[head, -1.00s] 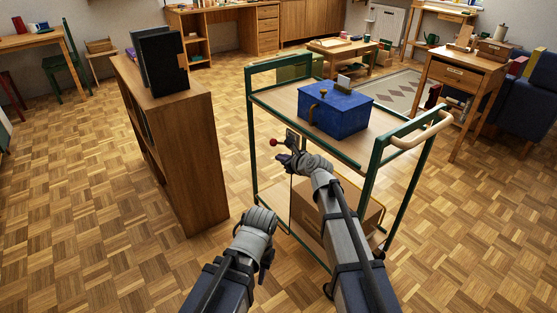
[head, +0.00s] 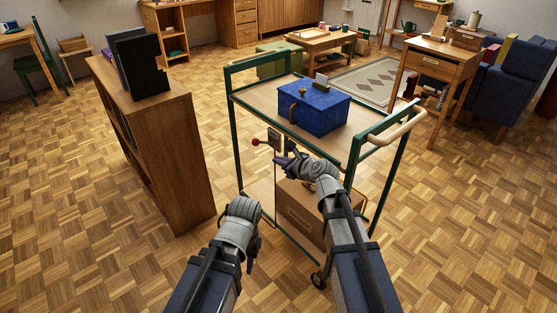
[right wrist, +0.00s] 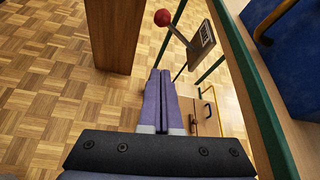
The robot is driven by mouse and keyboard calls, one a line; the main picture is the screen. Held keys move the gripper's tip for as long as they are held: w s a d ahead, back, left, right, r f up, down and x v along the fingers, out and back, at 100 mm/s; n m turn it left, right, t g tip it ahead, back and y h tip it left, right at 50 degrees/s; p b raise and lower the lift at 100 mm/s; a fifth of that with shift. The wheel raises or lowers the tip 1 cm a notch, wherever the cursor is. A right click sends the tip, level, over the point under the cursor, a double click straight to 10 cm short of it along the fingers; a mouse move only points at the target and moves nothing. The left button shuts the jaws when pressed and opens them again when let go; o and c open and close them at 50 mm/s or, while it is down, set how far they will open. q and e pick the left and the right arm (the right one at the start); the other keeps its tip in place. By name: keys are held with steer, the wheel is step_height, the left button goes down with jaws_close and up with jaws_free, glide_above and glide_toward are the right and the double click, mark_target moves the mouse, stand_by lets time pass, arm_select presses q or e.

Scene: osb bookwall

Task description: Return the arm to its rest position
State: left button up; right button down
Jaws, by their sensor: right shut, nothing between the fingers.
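My right gripper (head: 279,160) is in front of the green-framed cart, just below its top shelf. Its two purple fingers (right wrist: 160,75) are pressed together in the right wrist view, with nothing between them. A lever with a red ball (head: 256,142) on a grey plate (head: 274,139) is at the cart's near side, left of the right gripper. The ball (right wrist: 162,17) shows beyond the fingertips in the right wrist view, apart from them. My left gripper (head: 252,265) hangs low and points down, in front of the cart's lower left; its fingers are too small to read.
The cart (head: 232,130) carries a blue box (head: 322,112) on top and a cardboard box (head: 300,212) below. A wooden bookcase (head: 180,150) with dark binders (head: 142,65) stands close on the left. Parquet floor (head: 460,220) is clear at right.

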steer(key=s+d+f+n+g+h, duration=0.2)
steer(key=s+d+f+n+g, duration=0.15)
steer(key=s+n, duration=0.45)
steer(key=s+d+f+n+g+h, duration=0.25)
steer(key=s+f+n, duration=0.35)
steer(key=n, duration=0.4)
steer(key=s+d+f+n+g+h, duration=0.2)
steer(key=s+d+f+n+g, duration=0.15)
steer(key=s+n, duration=0.5)
steer(key=s+a+n+g+h, duration=0.1)
steer(key=s+a+n+g, duration=0.1)
steer(key=s+a+n, duration=0.6)
step_height(320, 180, up, 27)
steer(key=w+a+m+p, duration=0.2)
steer(key=m+p, duration=0.1)
steer(key=p, duration=2.3)
